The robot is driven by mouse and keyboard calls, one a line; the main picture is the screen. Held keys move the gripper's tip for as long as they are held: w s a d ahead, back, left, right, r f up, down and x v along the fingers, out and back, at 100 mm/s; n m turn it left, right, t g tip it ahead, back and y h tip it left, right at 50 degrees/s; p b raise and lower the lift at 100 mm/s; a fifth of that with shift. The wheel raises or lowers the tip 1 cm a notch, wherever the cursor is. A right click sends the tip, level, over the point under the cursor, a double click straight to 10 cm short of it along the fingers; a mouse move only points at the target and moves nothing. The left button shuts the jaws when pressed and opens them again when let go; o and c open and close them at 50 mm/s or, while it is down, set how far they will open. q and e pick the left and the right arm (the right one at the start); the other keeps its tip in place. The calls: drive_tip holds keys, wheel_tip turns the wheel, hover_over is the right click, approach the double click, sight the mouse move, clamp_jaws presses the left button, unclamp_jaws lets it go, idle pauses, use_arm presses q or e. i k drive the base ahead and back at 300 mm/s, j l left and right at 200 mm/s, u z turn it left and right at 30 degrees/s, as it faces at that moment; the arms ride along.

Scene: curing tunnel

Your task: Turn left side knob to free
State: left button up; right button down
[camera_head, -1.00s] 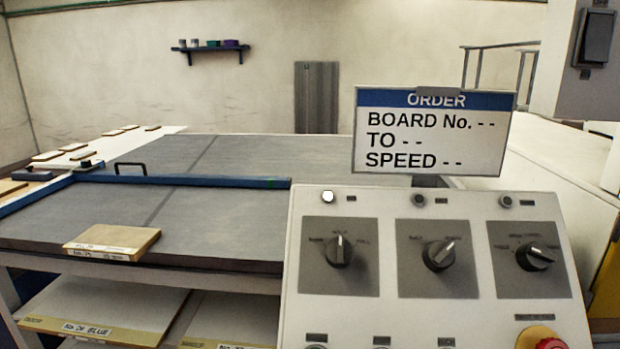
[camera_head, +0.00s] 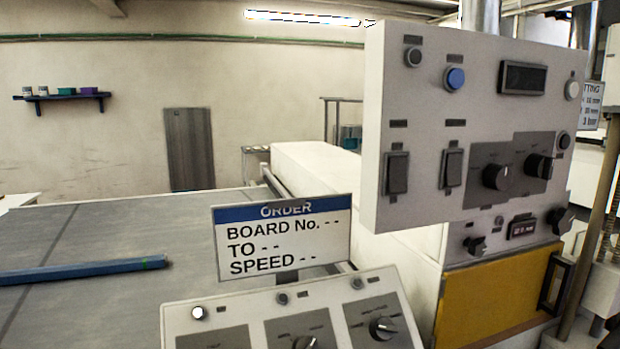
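A sloped white console (camera_head: 180,318) stands at the bottom centre, with three dark knob plates in a row. On the left plate (camera_head: 215,340) only the top edge shows; its knob is below the picture. The middle knob (camera_head: 305,342) is partly cut off by the bottom edge. The right knob (camera_head: 383,328) shows whole, its pointer turned to the right. A lit white lamp (camera_head: 198,313) is above the left plate. The knob labels are too small to read. Neither of my grippers is in view.
An order sign (camera_head: 284,240) stands behind the console. A tall white control panel (camera_head: 425,110) with switches and two black knobs rises at the right, above a yellow cabinet (camera_head: 485,305). A grey table (camera_head: 150,235) with a blue bar (camera_head: 85,270) lies at the left.

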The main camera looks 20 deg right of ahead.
sight(477, 247)
drive_tip(key=z, duration=1.6)
